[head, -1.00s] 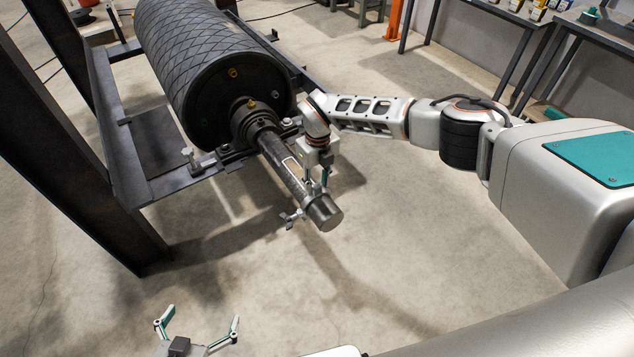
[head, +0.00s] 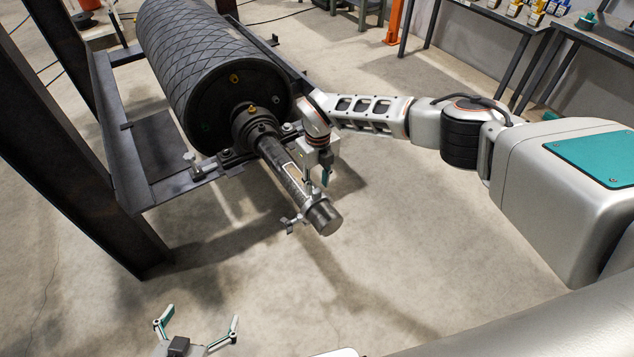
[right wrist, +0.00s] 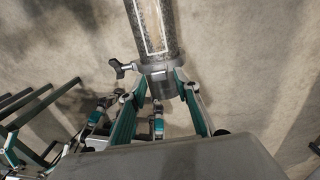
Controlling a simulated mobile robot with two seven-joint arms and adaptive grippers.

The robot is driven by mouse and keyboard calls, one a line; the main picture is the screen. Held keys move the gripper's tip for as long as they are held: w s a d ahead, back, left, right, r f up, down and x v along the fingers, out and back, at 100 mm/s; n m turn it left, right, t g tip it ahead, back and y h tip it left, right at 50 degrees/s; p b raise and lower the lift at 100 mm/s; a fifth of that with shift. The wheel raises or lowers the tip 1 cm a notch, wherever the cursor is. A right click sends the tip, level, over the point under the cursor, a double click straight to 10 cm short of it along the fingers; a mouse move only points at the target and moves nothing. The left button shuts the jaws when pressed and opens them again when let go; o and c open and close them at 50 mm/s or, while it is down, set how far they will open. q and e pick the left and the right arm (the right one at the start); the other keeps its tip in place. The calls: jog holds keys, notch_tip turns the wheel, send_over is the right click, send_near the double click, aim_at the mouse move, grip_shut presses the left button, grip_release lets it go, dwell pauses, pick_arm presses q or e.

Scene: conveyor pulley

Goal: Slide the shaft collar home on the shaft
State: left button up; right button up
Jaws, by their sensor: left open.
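The dark shaft (head: 275,150) juts from the drum toward me, with a pale outlined rectangle along its side. The shaft collar (right wrist: 158,68) is a grey ring around the shaft close to its free end, with a winged screw on its left; the collar also shows in the head view (head: 309,203). My right gripper (right wrist: 160,78) has its fingers on either side of the collar, apparently touching it. In the head view the right wrist partly hides this contact. My left gripper (head: 198,325) is open and empty, low over the floor, well apart from the shaft.
The ribbed drum (head: 212,75) sits in a dark steel frame (head: 110,130) on the left, with a bearing block (head: 225,160) at the shaft's root. A workbench (head: 505,18) with small bottles stands at the back right. The floor around the shaft's free end is clear.

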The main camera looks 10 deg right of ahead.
jog(key=o, duration=0.5)
jog(key=shift+o, duration=0.2)
jog(key=shift+f, duration=0.1)
jog(key=o, duration=0.4)
jog(key=o, duration=0.4)
jog(key=o, duration=0.4)
